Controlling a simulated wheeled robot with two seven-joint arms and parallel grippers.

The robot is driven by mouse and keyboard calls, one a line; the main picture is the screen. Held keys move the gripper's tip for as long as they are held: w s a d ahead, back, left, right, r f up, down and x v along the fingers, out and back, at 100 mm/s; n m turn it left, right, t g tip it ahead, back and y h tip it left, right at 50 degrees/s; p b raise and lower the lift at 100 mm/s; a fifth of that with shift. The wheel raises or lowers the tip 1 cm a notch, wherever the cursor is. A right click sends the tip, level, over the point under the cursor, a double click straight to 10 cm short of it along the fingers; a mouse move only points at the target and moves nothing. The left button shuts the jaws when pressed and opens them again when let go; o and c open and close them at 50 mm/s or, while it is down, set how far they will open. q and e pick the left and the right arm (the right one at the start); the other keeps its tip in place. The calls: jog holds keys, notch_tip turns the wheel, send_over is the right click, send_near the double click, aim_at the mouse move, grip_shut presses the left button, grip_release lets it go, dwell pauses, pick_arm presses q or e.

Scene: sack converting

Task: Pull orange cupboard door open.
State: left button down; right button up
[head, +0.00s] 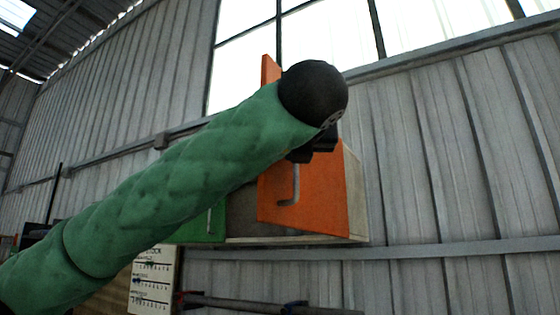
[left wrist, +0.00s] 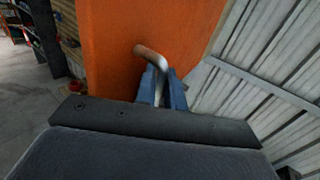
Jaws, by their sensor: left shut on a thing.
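The orange cupboard door (head: 325,205) is in the middle of the head view, with its middle part hidden behind my left arm. A grey strip shows between its left edge and the green door (head: 205,225), so it seems to stand ajar. The lower part of its bent metal handle (head: 296,184) shows below my wrist. In the left wrist view, the orange door (left wrist: 115,45) fills the upper middle. The blue fingers of my left gripper (left wrist: 160,88) are shut on the handle (left wrist: 150,53). The fingers are mostly hidden in the head view. My right gripper is not in view.
The cupboard's pale side (head: 355,190) is right of the door, close to a corrugated metal wall (head: 440,170) with a horizontal rail. A white chart (head: 152,280) hangs lower left. Shelves (left wrist: 40,35) stand at the left of the wrist view, with open floor before them.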

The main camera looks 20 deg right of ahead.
pick_arm(q)
jog(key=shift+s+d, duration=0.25)
jog(key=shift+d, duration=0.05)
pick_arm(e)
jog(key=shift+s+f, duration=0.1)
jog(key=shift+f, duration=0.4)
pick_arm(q)
jog(key=c, duration=1.7)
grip_release()
